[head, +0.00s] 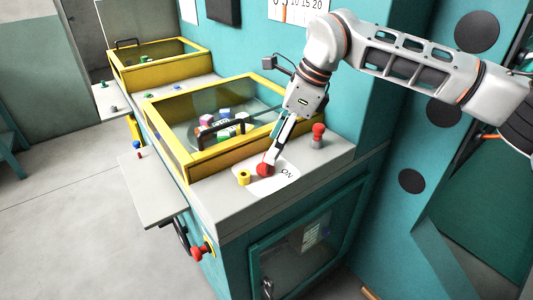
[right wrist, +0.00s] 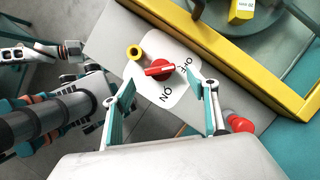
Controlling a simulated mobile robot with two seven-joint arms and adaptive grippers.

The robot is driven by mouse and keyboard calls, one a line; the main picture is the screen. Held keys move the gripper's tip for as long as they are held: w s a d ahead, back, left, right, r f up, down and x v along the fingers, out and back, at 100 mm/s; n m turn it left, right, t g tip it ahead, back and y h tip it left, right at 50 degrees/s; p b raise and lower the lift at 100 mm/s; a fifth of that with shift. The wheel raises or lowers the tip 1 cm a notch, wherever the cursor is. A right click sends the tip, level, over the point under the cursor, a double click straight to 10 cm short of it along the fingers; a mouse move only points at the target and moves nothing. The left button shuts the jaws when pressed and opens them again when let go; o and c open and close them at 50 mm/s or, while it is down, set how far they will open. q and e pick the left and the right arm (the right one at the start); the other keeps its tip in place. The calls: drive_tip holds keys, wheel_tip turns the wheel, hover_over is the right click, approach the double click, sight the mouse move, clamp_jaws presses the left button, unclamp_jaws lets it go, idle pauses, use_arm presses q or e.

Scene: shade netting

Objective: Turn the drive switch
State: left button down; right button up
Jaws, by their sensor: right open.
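The drive switch (head: 265,170) is a red round knob on a white plate on the grey machine top.
A yellow ring (head: 244,177) sits left of the switch, and a red mushroom knob (head: 318,134) stands to its right. A yellow-framed clear cover (head: 160,128) with a black handle lies behind. A grey side shelf (head: 155,190) juts out left.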

sight(265, 165)
drive_tip(key=shift+x, duration=2.75)
drive_tip(key=c, duration=1.1)
